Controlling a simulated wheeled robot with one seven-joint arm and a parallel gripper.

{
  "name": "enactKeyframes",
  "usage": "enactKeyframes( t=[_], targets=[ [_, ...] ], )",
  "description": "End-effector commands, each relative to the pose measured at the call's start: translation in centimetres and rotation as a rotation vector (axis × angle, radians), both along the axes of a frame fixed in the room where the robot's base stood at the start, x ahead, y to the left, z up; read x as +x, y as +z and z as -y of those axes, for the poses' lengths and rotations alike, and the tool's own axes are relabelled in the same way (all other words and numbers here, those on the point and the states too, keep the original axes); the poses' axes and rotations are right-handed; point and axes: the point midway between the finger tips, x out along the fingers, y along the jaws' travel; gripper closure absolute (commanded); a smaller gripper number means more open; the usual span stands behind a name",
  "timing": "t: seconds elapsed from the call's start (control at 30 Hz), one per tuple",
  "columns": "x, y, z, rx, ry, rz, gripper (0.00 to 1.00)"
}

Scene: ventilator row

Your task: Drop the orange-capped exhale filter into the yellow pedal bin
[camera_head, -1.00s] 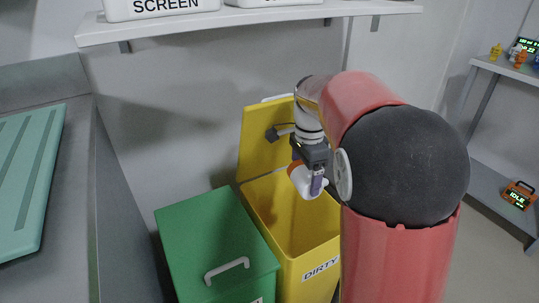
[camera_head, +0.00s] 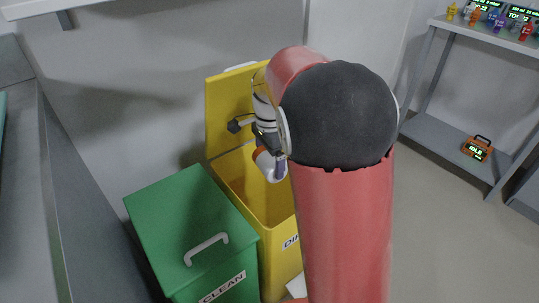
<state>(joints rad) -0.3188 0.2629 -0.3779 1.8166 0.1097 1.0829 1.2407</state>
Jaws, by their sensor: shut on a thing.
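The yellow pedal bin (camera_head: 224,181), labelled as dirty, stands against the wall with its lid (camera_head: 224,118) raised. My gripper (camera_head: 268,160) is over the bin's open mouth, partly hidden by my own arm. It is shut on the exhale filter (camera_head: 272,172), a white piece with an orange cap at its upper left end. The filter hangs tilted above the opening, apart from the bin's walls as far as I can see. The bin's right side and much of its inside are hidden behind my arm.
A green bin (camera_head: 185,215) labelled CLEAN, with its lid shut, stands left of the yellow one. A grey counter (camera_head: 70,200) is at the left. A shelf rack (camera_head: 455,135) at the right holds small coloured parts and an orange device (camera_head: 477,148).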

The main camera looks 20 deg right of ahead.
Motion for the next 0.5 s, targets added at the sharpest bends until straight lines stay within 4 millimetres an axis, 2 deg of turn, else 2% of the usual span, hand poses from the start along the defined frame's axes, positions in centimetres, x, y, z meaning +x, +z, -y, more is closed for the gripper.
enactKeyframes(
  t=[0.07, 0.1, 0.2, 0.5],
  targets=[
    [0.01, 0.03, 0.01, 0.0, 0.0, 0.0, 0.43],
    [0.01, 0.03, 0.01, 0.0, 0.0, 0.0, 0.14],
    [0.01, 0.03, 0.01, 0.0, 0.0, 0.0, 0.01],
    [0.04, 0.48, 0.01, -0.001, 0.0, 0.002, 0.0]
  ],
)
